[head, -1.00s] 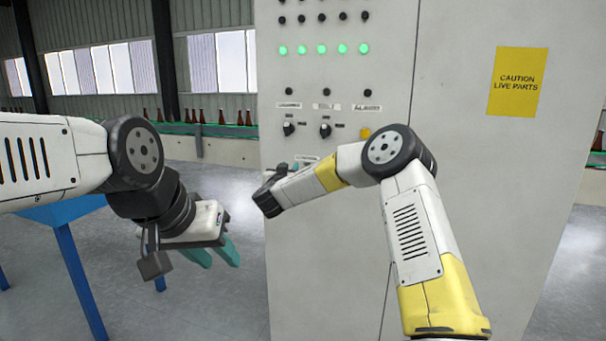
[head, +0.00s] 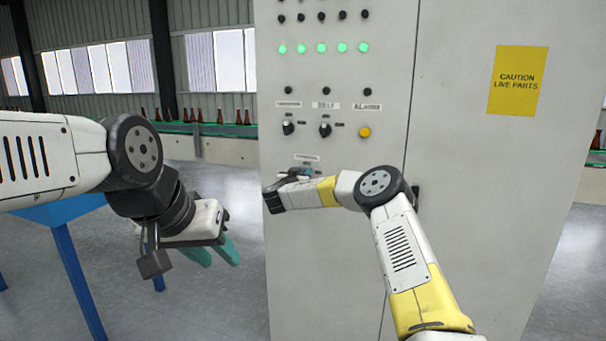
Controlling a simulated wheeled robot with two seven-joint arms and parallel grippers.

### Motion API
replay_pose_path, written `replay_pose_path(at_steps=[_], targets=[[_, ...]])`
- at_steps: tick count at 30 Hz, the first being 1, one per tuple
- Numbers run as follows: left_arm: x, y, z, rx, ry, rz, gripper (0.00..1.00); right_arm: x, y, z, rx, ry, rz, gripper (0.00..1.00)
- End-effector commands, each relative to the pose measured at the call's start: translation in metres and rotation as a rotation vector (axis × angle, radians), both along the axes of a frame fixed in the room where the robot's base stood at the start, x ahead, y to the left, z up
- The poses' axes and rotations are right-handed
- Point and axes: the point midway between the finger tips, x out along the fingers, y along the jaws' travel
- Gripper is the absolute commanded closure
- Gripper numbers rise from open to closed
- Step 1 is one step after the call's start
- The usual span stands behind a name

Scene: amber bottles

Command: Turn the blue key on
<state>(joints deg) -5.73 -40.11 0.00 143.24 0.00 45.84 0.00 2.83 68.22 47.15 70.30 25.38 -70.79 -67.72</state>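The grey control cabinet (head: 480,190) stands ahead, and no blue key can be made out on it. Below the knobs, a small label (head: 306,157) sits just above my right gripper (head: 306,171). My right wrist covers the panel under this label, where a bit of teal shows. Whether the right gripper touches or holds anything there is hidden. My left gripper (head: 222,262) hangs to the left of the cabinet with its teal fingers pointing down, apart and empty.
Above are two black selector knobs (head: 288,128) (head: 325,129), a yellow alarm button (head: 364,132) and a row of lit green lamps (head: 321,48). A blue table (head: 70,260) stands at left. Brown bottles (head: 220,116) line a conveyor behind.

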Motion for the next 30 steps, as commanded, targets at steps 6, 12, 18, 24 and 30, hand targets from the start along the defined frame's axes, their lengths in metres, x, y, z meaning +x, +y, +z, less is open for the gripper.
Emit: replay_pose_path(at_steps=[6,12,18,24,30], targets=[[0.0000,0.0000,0.0000,0.000,0.000,0.000,0.64,-0.0002,0.0002,0.0001,0.000,0.000,0.001,0.83],[0.0000,0.0000,0.0000,0.000,0.000,0.000,0.64,-0.0003,0.0002,0.0002,0.000,0.000,0.000,1.00],[0.0000,0.0000,0.0000,0.000,0.000,0.000,0.64,-0.0004,0.0003,0.0005,0.006,-0.002,0.000,1.00],[0.0000,0.0000,0.0000,0.000,0.000,0.000,0.64,-0.0007,-0.0002,0.0016,0.054,-0.020,0.001,1.00],[0.0000,0.0000,0.0000,0.000,0.000,0.000,0.64,-0.0014,-0.0008,0.0016,0.172,-0.058,0.001,1.00]])
